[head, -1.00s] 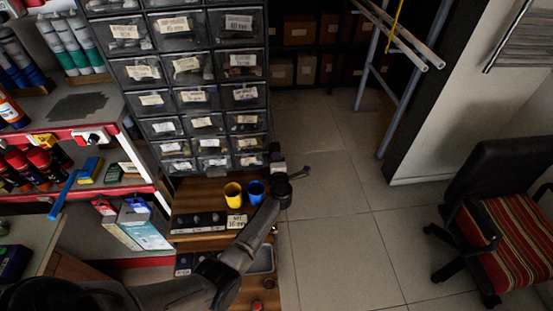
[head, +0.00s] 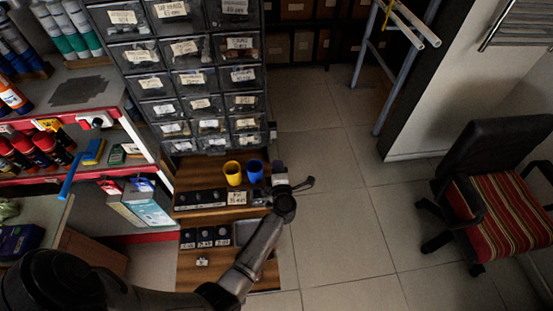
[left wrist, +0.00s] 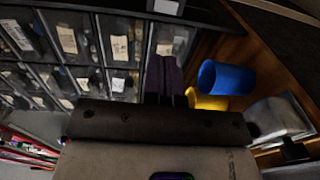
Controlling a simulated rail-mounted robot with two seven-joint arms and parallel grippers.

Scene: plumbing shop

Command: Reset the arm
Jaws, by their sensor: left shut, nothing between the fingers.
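My left arm reaches in from the lower left of the head view. Its gripper (head: 278,166) is small there, just right of the blue cup. In the left wrist view the dark purple fingers (left wrist: 164,76) are together with nothing between them. They point toward the drawer cabinet and stay apart from the cups, as far as I can see. My right gripper is not in view.
A yellow cup (head: 233,174) and a blue cup (head: 254,170) stand on the wooden shelf (head: 215,182) below the drawer cabinet (head: 190,75). A striped chair (head: 505,212) stands at right. Tiled floor (head: 335,205) between them is clear.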

